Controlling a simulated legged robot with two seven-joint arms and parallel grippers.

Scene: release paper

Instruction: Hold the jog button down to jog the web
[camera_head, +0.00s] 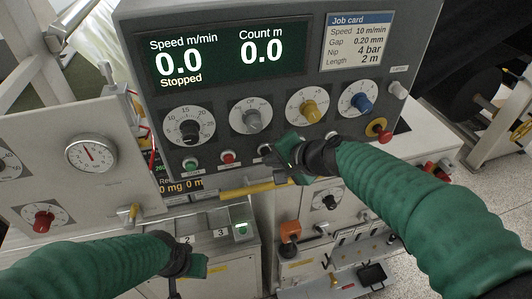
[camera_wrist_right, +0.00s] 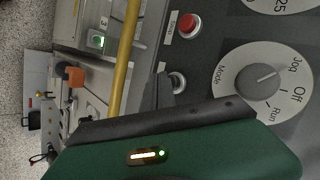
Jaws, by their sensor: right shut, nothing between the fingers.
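The grey control panel (camera_head: 215,178) faces me with a display reading speed 0.0, count 0.0 and "Stopped". A small grey button (camera_head: 265,149) sits right of the red stop button (camera_head: 228,157); it also shows in the right wrist view (camera_wrist_right: 178,80), partly hidden, its label unreadable. The mode dial (camera_head: 252,120) is above it; in the right wrist view its pointer (camera_wrist_right: 265,77) appears turned toward Jog. My right gripper (camera_head: 290,163) is shut and empty, its tip close by the grey button; contact is unclear. My left gripper (camera_head: 185,267) hangs low at left; its opening is unclear.
A green button (camera_head: 190,162) and yellow (camera_head: 310,110) and blue (camera_head: 361,102) knobs share the panel. A red mushroom button (camera_head: 384,136) is at its lower right. A yellow bar (camera_head: 247,189) runs below the panel. A lit green button (camera_head: 241,228) is lower down.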

